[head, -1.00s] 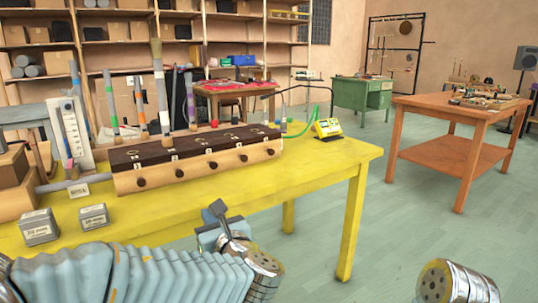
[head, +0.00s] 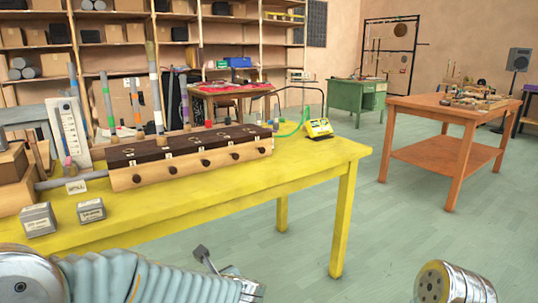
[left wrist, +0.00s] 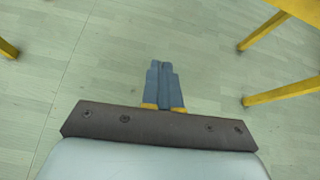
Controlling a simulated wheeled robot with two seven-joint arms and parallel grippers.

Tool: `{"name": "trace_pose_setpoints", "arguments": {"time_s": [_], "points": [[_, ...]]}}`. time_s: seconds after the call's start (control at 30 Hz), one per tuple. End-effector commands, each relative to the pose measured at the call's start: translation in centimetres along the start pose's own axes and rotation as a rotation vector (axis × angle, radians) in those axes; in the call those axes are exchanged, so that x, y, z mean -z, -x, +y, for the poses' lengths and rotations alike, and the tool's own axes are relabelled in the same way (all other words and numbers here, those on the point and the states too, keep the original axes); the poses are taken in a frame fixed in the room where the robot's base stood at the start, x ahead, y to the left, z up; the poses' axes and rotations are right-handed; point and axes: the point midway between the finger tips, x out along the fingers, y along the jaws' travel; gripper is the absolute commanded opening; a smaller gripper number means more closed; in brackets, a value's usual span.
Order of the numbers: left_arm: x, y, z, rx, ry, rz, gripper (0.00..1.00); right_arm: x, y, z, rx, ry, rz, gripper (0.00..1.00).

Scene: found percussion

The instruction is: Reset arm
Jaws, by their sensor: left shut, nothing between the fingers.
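My left arm comes in at the bottom left of the head view, in front of the yellow table (head: 300,185). My left gripper shows in the left wrist view (left wrist: 164,85). Its two blue fingers are together with nothing between them, over bare floor. In the head view its fingers cannot be made out clearly at the lower edge. Part of my right arm shows at the bottom right of the head view, but its gripper is outside the frame.
A dark-topped wooden box with knobs (head: 190,158) and upright tubes stands on the yellow table. Two small grey boxes, one on the left (head: 38,220) and one beside it (head: 91,210), sit near its front edge. Yellow table legs (left wrist: 283,92) flank the left gripper. An orange table (head: 440,155) stands right.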

Motion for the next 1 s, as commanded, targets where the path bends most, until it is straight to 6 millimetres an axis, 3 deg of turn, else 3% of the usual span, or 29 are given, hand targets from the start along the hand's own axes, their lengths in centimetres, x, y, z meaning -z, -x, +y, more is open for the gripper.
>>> {"name": "trace_pose_setpoints", "arguments": {"time_s": [0.17, 0.27, 0.3, 0.37, 0.4, 0.5, 0.6, 0.7, 0.83, 1.0], "points": [[9.6, -2.8, 3.1, -0.112, 0.147, 0.327, 0.00, 0.0, 0.0, 0.0, 0.000, 0.000, 0.000, 0.52], [17.5, -3.0, 5.8, -0.253, 0.342, 0.594, 0.00, 0.0, 0.0, 0.0, 0.000, 0.000, 0.000, 0.52], [21.0, -2.6, 6.8, -0.334, 0.456, 0.709, 0.00, 0.0, 0.0, 0.0, 0.000, 0.000, 0.000, 0.52], [26.0, -1.4, 8.2, -0.490, 0.674, 0.876, 0.00, 0.0, 0.0, 0.0, 0.000, 0.000, 0.000, 0.52], [29.3, -0.3, 8.9, -0.628, 0.868, 0.978, 0.00, 0.0, 0.0, 0.0, 0.000, 0.000, 0.000, 0.52], [34.7, 1.2, 9.3, -0.970, 1.384, 1.085, 0.00, 0.0, 0.0, 0.0, 0.000, 0.000, 0.000, 0.52], [37.3, 0.5, 10.0, -1.237, 1.837, 1.004, 0.00, 0.0, 0.0, 0.0, 0.000, 0.000, 0.000, 0.52], [38.6, -0.8, 11.3, -1.393, 2.152, 0.849, 0.00, 0.0, 0.0, 0.0, 0.000, 0.000, 0.000, 0.52], [39.3, -1.9, 12.6, -1.468, 2.348, 0.707, 0.00, 0.0, 0.0, 0.0, 0.000, 0.000, 0.000, 0.52], [39.3, -2.2, 12.8, -1.475, 2.381, 0.681, 0.00, 0.0, 0.0, 0.0, 0.000, 0.000, 0.000, 0.52]]}}
